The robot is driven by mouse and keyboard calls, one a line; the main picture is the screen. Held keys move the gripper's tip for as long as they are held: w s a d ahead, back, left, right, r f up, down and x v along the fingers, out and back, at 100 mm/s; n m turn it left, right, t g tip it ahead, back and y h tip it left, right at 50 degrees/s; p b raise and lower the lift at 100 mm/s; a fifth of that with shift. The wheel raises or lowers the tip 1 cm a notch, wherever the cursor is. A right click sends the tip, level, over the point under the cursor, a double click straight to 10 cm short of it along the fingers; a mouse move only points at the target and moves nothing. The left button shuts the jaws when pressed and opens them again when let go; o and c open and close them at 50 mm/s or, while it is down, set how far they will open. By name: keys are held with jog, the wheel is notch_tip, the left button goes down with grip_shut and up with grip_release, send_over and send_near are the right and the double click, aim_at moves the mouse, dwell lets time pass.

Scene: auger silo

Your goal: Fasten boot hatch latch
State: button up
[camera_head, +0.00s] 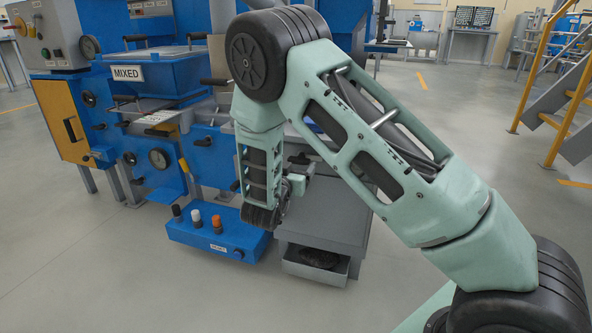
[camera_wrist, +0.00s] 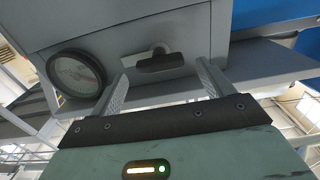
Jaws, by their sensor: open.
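In the wrist view a dark latch handle (camera_wrist: 159,62) with a small pale metal piece sits on the face of a grey housing (camera_wrist: 195,32). I take this for the boot hatch latch; whether it is fastened I cannot tell. My gripper (camera_wrist: 162,72) is open, with one finger on each side below the handle. The fingers point at the housing, and I see no clear contact with the handle. In the head view my arm's own links largely hide the gripper and the latch.
A round gauge (camera_wrist: 76,75) is close to the left finger. In the head view a blue pedal box (camera_head: 218,237) with several knobs lies low on the left. A grey cabinet (camera_head: 325,217) has an open tray (camera_head: 312,268) below. Open floor spreads at left.

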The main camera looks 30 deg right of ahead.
jog(key=shift+x, duration=0.95)
jog(key=c, duration=1)
